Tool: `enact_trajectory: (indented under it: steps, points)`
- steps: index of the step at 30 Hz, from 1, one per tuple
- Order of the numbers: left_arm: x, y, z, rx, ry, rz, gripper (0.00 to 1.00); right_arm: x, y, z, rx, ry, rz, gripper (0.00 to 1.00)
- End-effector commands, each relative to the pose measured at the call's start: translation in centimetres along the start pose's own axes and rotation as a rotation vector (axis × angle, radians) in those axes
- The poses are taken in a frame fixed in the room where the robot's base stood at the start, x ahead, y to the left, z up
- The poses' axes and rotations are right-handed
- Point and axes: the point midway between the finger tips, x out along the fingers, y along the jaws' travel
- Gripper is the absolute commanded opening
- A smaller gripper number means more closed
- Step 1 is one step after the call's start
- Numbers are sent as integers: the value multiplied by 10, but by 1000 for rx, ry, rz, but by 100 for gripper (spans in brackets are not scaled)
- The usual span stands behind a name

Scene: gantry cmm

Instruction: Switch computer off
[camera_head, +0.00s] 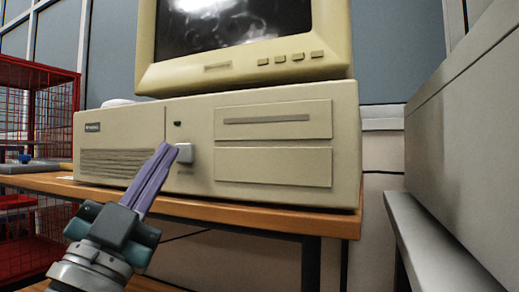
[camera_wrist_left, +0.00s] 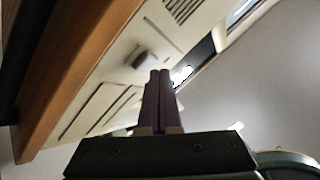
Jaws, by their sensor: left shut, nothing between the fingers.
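A beige desktop computer (camera_head: 274,178) lies flat on a wooden desk, with a beige monitor on top. Its square light-grey power button (camera_head: 184,153) is on the front, left of the drive slots; a small dark indicator (camera_head: 177,124) is above it. My left gripper (camera_head: 168,151) is shut and empty, its purple fingertips right beside the button's left edge in the head view. I cannot tell whether they touch it. In the left wrist view the shut fingers (camera_wrist_left: 159,74) point toward the computer front, with the button (camera_wrist_left: 144,61) just left of the tips. My right gripper is not in view.
The monitor (camera_head: 240,69) has a dark screen with bright reflections. The wooden desk edge (camera_head: 270,216) runs below the computer. A red wire rack (camera_head: 38,110) stands at the left, and a large grey block (camera_head: 468,150) is at the right.

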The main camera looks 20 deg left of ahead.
Motion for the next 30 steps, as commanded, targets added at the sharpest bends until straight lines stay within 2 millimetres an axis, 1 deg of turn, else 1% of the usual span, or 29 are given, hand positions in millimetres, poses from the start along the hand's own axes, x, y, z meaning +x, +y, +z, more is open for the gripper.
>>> enact_trajectory:
  steps: [4,7,12,19,24,30]
  points:
    - [0,0,0,0,0,0,0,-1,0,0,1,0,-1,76]
    - [-4,-4,-5,0,-1,0,0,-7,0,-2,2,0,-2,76]
    - [-16,-14,-15,0,-3,2,0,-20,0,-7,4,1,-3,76]
    - [-34,-27,-27,1,-2,0,0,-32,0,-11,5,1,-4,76]
    - [-41,-31,-31,-1,1,-1,0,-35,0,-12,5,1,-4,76]
    - [-42,-30,-30,-1,1,-1,0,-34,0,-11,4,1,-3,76]
